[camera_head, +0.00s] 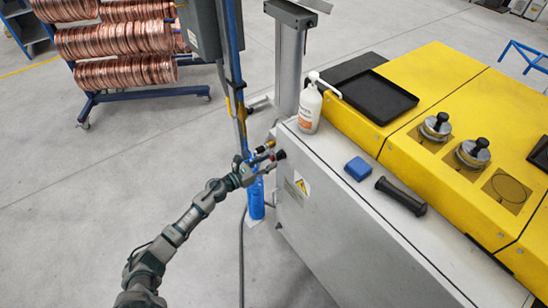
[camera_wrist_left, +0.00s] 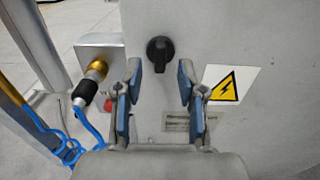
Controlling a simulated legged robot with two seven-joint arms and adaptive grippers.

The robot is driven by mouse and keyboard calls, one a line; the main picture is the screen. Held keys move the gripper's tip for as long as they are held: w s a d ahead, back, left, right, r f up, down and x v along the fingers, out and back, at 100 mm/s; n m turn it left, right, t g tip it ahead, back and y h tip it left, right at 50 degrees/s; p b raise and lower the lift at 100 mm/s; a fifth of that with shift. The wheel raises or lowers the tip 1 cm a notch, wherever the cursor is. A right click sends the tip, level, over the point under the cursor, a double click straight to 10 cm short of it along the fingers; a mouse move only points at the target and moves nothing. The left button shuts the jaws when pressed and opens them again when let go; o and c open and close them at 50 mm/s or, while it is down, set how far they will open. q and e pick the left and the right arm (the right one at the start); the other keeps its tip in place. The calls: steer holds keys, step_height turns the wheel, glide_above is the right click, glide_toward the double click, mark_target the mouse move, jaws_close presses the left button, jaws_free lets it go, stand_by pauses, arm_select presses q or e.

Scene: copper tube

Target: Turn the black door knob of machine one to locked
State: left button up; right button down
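The black door knob (camera_wrist_left: 160,51) is on the grey machine's door panel (camera_wrist_left: 200,25), straight ahead in the left wrist view. Its grip looks close to upright. In the head view a dark knob (camera_head: 281,155) shows at the panel's upper left corner. My left gripper (camera_wrist_left: 158,75) is open, with one blue-padded finger on each side of the knob and a gap to it on both sides. I cannot tell whether the fingertips reach its depth. In the head view my left gripper (camera_head: 262,160) is close to the panel. My right gripper is not in view.
A yellow warning sign (camera_wrist_left: 224,85) is right of the knob. A brass fitting with a black handle (camera_wrist_left: 86,88) and blue hose are left of it. On the machine top are a white bottle (camera_head: 310,105), a blue block (camera_head: 358,168) and a black handle (camera_head: 401,196).

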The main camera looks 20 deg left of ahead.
mark_target(277, 158)
arm_select(q)
steer(key=x, duration=0.3)
steer(key=shift+f, duration=0.1)
steer(key=shift+d, duration=0.15)
steer(key=shift+c, duration=0.4)
jaws_close()
